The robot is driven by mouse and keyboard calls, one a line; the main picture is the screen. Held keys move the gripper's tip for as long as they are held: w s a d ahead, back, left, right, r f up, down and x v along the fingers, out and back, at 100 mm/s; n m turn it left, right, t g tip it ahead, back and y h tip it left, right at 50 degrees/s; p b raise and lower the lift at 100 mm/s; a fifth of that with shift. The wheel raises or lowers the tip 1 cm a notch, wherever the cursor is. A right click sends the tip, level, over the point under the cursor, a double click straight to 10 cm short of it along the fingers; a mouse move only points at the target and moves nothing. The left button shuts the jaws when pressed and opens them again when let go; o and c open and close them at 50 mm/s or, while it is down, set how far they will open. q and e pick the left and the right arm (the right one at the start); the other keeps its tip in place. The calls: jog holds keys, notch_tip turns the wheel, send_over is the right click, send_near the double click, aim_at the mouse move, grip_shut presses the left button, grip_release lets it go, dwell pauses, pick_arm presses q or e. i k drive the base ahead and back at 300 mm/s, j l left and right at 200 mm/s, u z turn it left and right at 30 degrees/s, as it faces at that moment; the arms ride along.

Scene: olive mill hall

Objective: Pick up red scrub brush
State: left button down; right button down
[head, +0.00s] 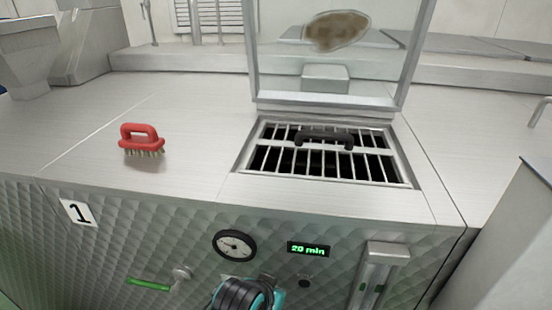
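The red scrub brush (141,142) is in the left part of the head view. It rests on the flat steel top of the machine, bristles down and looped handle up. Nothing touches it. A black and teal part, apparently mine, shows at the bottom edge of the view, well below and to the right of the brush. No gripper fingers can be seen in this view.
Right of the brush is a barred grate (330,162) with a black handle. Behind it stands a raised clear lid (385,70) with a brown stain. The machine's front has a gauge (235,246) and a timer display (308,250). The steel around the brush is clear.

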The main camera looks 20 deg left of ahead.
aim_at(151, 146)
jog(key=u, duration=1.8)
